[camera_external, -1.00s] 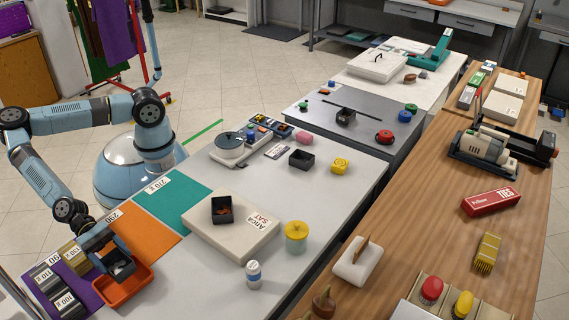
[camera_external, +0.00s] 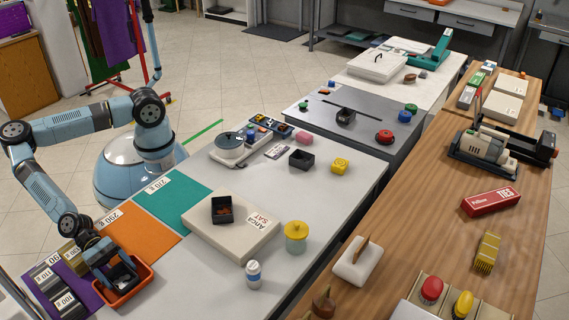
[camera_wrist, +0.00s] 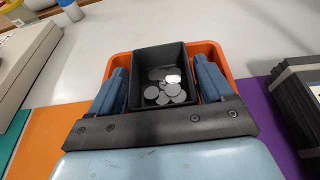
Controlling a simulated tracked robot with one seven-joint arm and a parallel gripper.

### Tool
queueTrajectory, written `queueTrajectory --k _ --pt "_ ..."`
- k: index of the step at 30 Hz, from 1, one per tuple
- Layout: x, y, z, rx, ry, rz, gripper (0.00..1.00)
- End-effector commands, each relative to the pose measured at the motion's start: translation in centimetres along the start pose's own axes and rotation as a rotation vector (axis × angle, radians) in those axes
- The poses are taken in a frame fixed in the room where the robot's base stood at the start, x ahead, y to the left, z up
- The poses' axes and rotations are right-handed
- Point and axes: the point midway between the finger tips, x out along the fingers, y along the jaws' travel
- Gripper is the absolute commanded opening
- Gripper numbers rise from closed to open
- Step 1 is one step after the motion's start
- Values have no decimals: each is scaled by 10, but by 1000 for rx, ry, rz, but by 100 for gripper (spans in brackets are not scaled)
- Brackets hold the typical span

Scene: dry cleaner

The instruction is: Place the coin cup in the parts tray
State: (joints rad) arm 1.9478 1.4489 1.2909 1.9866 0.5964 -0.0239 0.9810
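The coin cup (camera_wrist: 161,60) is a black square cup with several silver coins inside. In the wrist view it sits upright between the two blue fingers of my gripper (camera_wrist: 162,85), which press against its sides. The orange parts tray (camera_wrist: 121,62) shows around and beneath the cup. In the external view my gripper (camera_external: 112,265) reaches down into the parts tray (camera_external: 148,277) at the table's lower left, with the dark cup (camera_external: 124,273) inside the tray's outline. Whether the cup's base touches the tray floor is hidden.
A white bottle (camera_external: 253,275) and a yellow-lidded jar (camera_external: 296,236) stand beyond. Dark labelled blocks (camera_external: 58,292) stand close on the tray's left.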

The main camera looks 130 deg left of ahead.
Motion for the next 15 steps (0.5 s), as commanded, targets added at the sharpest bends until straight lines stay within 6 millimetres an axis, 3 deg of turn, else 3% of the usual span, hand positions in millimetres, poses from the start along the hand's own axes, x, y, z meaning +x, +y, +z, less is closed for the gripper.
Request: queueTrajectory --k 6,15 --pt "0 0 0 0 0 0 100" --pt "-4 0 2 0 0 -1 100"
